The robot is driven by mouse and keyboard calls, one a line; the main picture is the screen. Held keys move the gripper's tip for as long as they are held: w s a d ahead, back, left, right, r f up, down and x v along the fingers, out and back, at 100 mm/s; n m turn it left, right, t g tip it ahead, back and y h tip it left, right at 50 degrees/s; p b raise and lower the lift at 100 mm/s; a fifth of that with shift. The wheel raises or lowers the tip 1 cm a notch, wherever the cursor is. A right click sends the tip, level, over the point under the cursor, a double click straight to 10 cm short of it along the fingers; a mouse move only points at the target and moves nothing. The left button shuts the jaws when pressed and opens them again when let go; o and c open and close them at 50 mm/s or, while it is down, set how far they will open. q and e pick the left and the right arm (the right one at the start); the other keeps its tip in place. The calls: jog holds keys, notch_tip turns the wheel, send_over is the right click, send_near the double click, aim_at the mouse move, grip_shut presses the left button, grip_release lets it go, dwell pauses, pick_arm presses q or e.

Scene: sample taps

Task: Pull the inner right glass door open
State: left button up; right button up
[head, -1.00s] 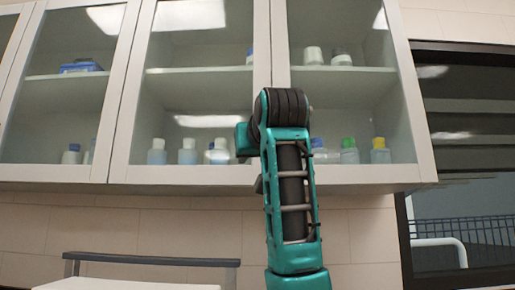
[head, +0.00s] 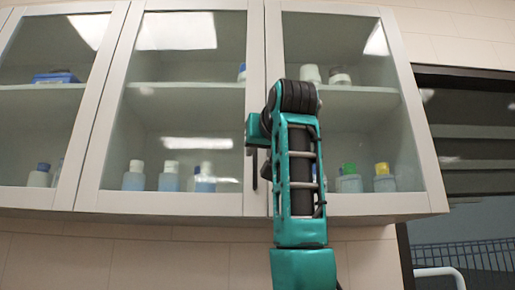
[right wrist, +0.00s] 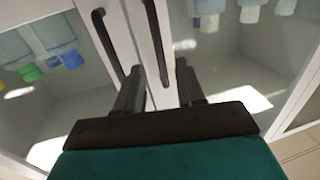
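The inner right glass door (head: 118,130) is the middle door in the head view, framed in pale grey and closed. Its dark bar handle (head: 255,168) is on its right stile, partly covered by my right arm. In the right wrist view this handle (right wrist: 157,40) runs between the two fingers of my right gripper (right wrist: 159,88). The fingers are apart, with a gap beside the handle; I cannot tell whether either touches it. The fingers are hidden behind my arm in the head view. My left gripper is not in view.
The neighbouring right door (head: 415,130) is closed; its handle (right wrist: 107,45) lies just outside the left finger in the wrist view. Several bottles stand on the shelves behind the glass. A dark window (head: 470,190) is at the right.

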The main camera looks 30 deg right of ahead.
aim_at(256, 156)
jog(key=shift+p+x, duration=0.4)
jog(key=shift+x, duration=1.5)
jog(key=shift+c, duration=0.5)
grip_shut()
